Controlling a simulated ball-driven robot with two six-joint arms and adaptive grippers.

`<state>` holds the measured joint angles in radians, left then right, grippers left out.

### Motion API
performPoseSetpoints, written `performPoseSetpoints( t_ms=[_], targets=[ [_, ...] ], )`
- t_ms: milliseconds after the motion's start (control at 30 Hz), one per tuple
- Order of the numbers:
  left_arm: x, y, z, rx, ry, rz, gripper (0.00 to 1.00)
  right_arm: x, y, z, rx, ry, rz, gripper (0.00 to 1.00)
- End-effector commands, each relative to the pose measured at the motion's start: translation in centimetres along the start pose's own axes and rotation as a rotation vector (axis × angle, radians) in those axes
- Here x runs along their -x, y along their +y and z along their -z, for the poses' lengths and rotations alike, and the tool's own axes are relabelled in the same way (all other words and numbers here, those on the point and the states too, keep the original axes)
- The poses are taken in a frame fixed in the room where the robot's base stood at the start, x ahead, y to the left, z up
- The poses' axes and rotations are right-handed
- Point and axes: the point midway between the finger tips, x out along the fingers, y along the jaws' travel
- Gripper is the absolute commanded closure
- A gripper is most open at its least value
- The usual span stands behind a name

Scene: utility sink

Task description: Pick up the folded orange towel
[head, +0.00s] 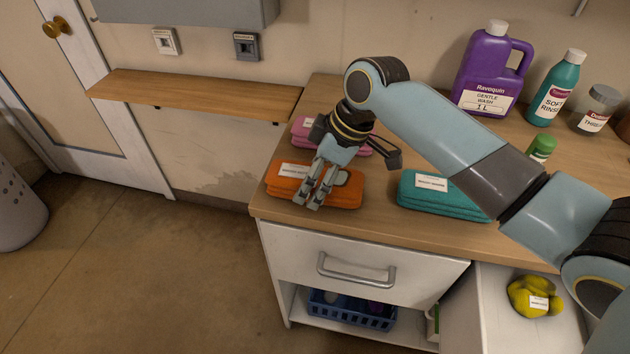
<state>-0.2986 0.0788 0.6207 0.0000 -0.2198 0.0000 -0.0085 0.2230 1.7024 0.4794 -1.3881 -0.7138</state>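The folded orange towel (347,192) lies on the wooden counter near its front left corner, with a white label on its top. My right gripper (307,202) reaches over it from behind, fingers pointing down towards its front edge. A narrow gap shows between the two fingers, with orange towel visible through it. The fingers cover part of the towel, and I cannot tell whether the tips touch it. My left gripper is not in view.
A pink towel (303,127) lies just behind, partly hidden by my wrist. A teal towel (445,197) lies to the right. A purple jug (490,70), a teal bottle (556,90) and a jar (594,110) stand at the back. The counter (388,222) is bare between the orange and teal towels.

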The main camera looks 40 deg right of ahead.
Motion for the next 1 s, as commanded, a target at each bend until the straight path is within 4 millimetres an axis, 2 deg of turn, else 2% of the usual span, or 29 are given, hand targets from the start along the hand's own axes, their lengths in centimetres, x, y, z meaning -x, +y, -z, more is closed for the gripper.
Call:
performPoseSetpoints(
  t_ms=[67,333,733,867,967,1000],
  targets=[
    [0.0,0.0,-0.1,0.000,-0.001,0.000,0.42,0.0,0.0,0.0,0.000,0.000,0.000,0.35],
    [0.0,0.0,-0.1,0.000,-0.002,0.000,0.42,0.0,0.0,0.0,0.000,0.000,0.000,0.70],
    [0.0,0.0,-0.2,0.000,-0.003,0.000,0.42,0.7,0.1,0.3,0.002,0.003,-0.002,0.72],
    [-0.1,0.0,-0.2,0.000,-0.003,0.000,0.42,2.0,0.1,0.9,0.002,0.003,-0.003,0.72],
    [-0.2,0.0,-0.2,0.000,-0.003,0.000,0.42,3.6,0.1,1.6,0.003,0.003,-0.005,0.72],
    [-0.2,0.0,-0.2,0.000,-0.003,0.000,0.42,4.3,0.2,1.2,0.003,-0.002,-0.006,0.72]
  ],
)
